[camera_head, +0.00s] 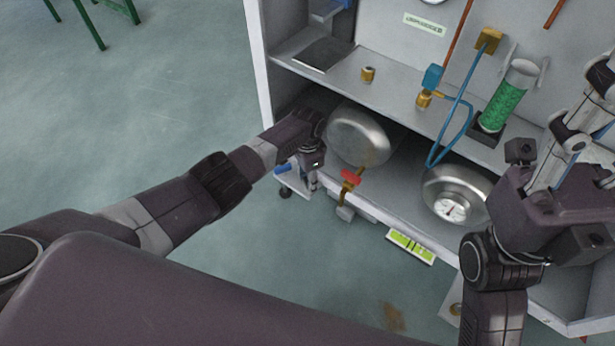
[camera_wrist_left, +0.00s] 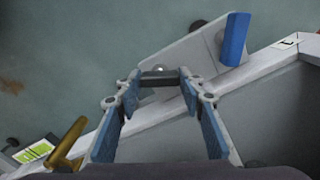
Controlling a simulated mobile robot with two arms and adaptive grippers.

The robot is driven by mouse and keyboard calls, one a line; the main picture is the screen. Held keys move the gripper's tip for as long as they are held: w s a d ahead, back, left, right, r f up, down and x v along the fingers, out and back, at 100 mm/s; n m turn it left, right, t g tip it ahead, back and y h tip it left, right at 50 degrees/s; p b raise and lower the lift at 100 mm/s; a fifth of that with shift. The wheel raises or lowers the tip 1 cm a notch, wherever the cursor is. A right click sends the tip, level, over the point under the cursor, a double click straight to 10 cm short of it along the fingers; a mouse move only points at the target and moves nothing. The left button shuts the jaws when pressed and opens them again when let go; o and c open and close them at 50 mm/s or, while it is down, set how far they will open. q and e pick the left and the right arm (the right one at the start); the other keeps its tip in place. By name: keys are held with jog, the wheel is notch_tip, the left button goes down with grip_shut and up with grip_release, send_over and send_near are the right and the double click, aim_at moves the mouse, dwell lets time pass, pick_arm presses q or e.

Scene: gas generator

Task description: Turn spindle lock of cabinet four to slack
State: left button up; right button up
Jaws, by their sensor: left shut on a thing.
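My left gripper (camera_head: 313,183) points down at the left front corner of the open cabinet (camera_head: 375,205). In the left wrist view its fingertips (camera_wrist_left: 159,78) are shut on a small grey part (camera_wrist_left: 158,73). The fingers hide much of this part, and I cannot tell for sure that it is the spindle lock or how it is turned. A blue lever (camera_wrist_left: 235,38) on a pale plate (camera_wrist_left: 190,56) is just beyond the fingertips. The blue lever also shows left of the gripper in the head view (camera_head: 284,168). My right gripper (camera_head: 585,110) is at the right; its fingertips are unclear.
Two round metal vessels (camera_head: 358,136) (camera_head: 455,191) sit in the lower compartment. A brass valve with a red handle (camera_head: 350,177) is just right of my left gripper. A green-filled tube (camera_head: 508,95) and blue hose (camera_head: 466,100) are above. Open floor lies left.

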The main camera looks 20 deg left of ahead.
pick_arm(q)
jog(key=n+p, duration=0.1)
jog(key=n, duration=0.4)
jog(key=shift+n, duration=0.3)
dwell(0.4)
jog(key=o, duration=0.8)
jog(key=shift+o, duration=0.2)
jog(key=shift+r, duration=0.15)
notch_tip(320, 180, up, 12)
dwell(0.5)
